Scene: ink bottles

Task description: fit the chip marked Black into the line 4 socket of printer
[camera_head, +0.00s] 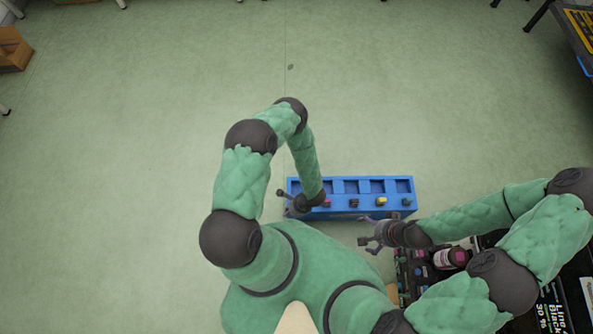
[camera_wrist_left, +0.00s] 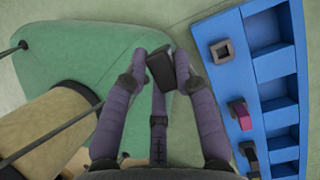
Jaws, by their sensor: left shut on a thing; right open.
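The blue printer (camera_head: 346,212) has a row of compartments and a row of sockets along its front. The left wrist view shows its blue body (camera_wrist_left: 209,30), an empty grey square socket (camera_wrist_left: 222,50), a socket with a magenta piece (camera_wrist_left: 240,115) and a dark one (camera_wrist_left: 249,153). My left gripper (camera_wrist_left: 160,68) is shut on a small black chip (camera_wrist_left: 159,70), held apart from the printer, beside the empty socket. No marking on the chip is readable. In the head view my left gripper (camera_head: 283,194) is at the printer's left end, partly hidden. My right gripper (camera_head: 370,232) is open and empty, just in front of the printer.
A dark rack with bottles, one with a white and magenta label (camera_head: 451,257), lies at lower right, partly under my right arm. Black printed packages (camera_head: 550,308) lie beyond it. A cardboard box (camera_head: 13,48) sits far left. The floor behind the printer is clear.

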